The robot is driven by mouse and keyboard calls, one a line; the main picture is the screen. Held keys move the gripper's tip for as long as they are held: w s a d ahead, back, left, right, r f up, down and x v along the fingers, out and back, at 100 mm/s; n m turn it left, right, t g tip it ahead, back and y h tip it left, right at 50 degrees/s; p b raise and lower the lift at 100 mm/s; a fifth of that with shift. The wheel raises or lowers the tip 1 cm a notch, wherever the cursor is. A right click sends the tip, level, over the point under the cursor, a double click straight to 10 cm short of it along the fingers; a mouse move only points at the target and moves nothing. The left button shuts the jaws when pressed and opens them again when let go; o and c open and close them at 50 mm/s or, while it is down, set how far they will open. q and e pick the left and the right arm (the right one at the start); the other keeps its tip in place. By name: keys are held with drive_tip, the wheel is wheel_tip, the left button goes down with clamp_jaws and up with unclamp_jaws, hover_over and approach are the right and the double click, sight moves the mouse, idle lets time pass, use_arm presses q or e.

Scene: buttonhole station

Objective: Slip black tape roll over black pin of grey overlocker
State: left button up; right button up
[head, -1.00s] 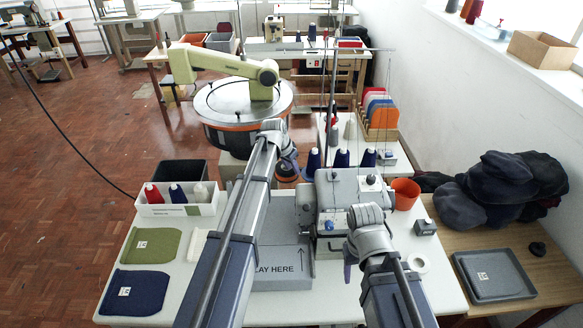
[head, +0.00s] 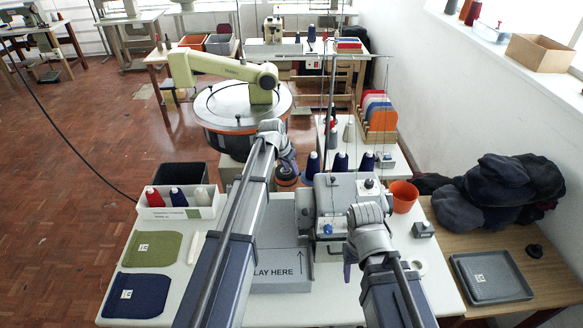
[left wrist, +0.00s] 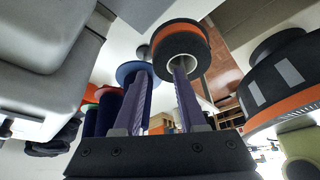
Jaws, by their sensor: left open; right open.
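The grey overlocker (head: 345,200) stands on the white table, with a small black pin-like part (head: 369,183) on its top. My left gripper (head: 290,163) is open, left of and behind the overlocker, above a black and orange roll (head: 287,177). In the left wrist view this roll (left wrist: 182,38) has a pale core, and one purple finger of my left gripper (left wrist: 160,85) overlaps its hole; I cannot tell whether the fingertip is inside. My right gripper (head: 348,262) is open in front of the overlocker. A small black ring-like object (head: 535,249) lies on the brown table.
Blue thread cones (head: 341,162) stand behind the overlocker. An orange cup (head: 404,196) is at its right, and a white roll (head: 415,267) lies near my right arm. A grey "LAY HERE" plate (head: 280,275) is between my arms. A round turntable (head: 240,105) stands behind.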

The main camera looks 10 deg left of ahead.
use_arm(q)
drive_tip(key=p+v, duration=0.4)
drive_tip(key=v, duration=0.2)
drive_tip(key=shift+s+a+f, duration=0.1)
drive_tip(key=shift+s+f, duration=0.05)
use_arm(e)
wheel_tip(320, 180, up, 5)
drive_tip(key=shift+r, duration=0.1)
use_arm(q)
drive_tip(key=s+d+f+n+g+y, duration=0.1)
drive_tip(key=s+d+n+g, duration=0.1)
drive_tip(key=s, duration=1.2)
drive_tip(key=s+d+f+n+g+y, duration=0.1)
drive_tip(key=s+d+n, duration=0.2)
drive_tip(key=s, duration=1.1)
drive_tip(key=s+d+f+m+b, duration=0.1)
drive_tip(key=d+f+m+b, duration=0.1)
drive_tip(key=d, duration=0.3)
drive_tip(key=s+d+f+m+g+y+b, duration=0.1)
drive_tip(key=s+d+m+b, duration=0.1)
drive_tip(key=d, duration=0.3)
drive_tip(key=shift+s+d+f, duration=0.3)
drive_tip(key=shift+f, duration=0.1)
use_arm(e)
wheel_tip(320, 180, down, 4)
drive_tip(key=shift+f, duration=0.1)
